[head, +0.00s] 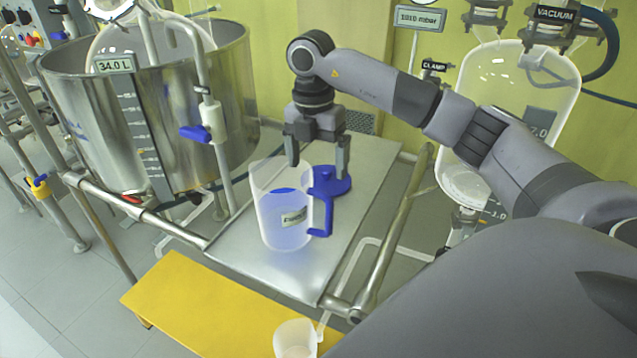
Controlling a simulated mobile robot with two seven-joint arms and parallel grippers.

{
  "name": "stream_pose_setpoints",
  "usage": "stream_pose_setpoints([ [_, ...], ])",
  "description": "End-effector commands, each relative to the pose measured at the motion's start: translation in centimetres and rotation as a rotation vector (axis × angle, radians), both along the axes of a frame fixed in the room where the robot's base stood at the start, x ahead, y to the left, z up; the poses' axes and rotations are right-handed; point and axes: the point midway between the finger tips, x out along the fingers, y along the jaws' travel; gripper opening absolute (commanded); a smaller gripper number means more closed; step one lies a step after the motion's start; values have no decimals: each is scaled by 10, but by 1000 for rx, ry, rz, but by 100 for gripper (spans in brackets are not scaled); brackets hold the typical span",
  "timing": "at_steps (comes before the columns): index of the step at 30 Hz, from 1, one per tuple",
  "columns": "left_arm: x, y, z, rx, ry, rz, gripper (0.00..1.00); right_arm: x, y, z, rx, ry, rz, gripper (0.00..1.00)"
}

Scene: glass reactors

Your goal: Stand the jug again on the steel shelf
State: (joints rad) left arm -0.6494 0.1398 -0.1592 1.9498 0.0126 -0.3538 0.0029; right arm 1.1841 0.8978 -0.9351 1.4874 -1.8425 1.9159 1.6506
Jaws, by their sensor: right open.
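The jug (270,218) is a clear, frosted vessel with a blue handle and bluish contents. It stands upright on the steel shelf (355,165), near the shelf's middle. A label shows on its side. My right gripper (318,170) is open, pointing down above the jug's right side by the blue handle. One finger is over the jug's rim area and the other is close to the blue top of the handle. I cannot tell whether the fingers touch the jug. My left gripper is not in view.
A large steel vessel (90,95) with a 34.0 L display stands left of the shelf. A yellow step (200,305) lies in front, with a white beaker (295,338) near its right end. A glass reactor vessel (510,100) hangs at the right. Metal rails border the shelf.

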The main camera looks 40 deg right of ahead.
Motion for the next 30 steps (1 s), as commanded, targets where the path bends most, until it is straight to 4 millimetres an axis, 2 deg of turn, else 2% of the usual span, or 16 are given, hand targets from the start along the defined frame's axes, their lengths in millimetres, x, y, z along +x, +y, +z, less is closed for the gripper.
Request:
stream_pose_setpoints([
  [3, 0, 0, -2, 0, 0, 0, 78, 1, 1, 21, 1, -2, 0, 94],
  [6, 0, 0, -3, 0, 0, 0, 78, 2, 1, 31, 0, -1, -1, 94],
  [9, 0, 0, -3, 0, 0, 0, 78, 2, 5, 33, 14, 0, 13, 94],
  [11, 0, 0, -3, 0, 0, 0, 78, 3, 16, 27, 49, 2, 49, 94],
  [14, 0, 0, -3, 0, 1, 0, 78, 2, 53, 2, 183, -1, 165, 94],
  [17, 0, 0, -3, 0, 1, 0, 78, -5, 111, -27, 407, -21, 316, 94],
  [18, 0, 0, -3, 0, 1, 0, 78, -10, 137, -37, 514, -37, 371, 94],
  [21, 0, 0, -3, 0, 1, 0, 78, -25, 196, -49, 782, -92, 462, 94],
  [24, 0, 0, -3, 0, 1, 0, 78, -40, 244, -50, 1042, -170, 488, 94],
  [27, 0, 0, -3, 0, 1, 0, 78, -51, 278, -43, 1283, -267, 443, 94],
  [30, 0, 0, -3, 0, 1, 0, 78, -56, 300, -34, 1495, -381, 329, 94],
])
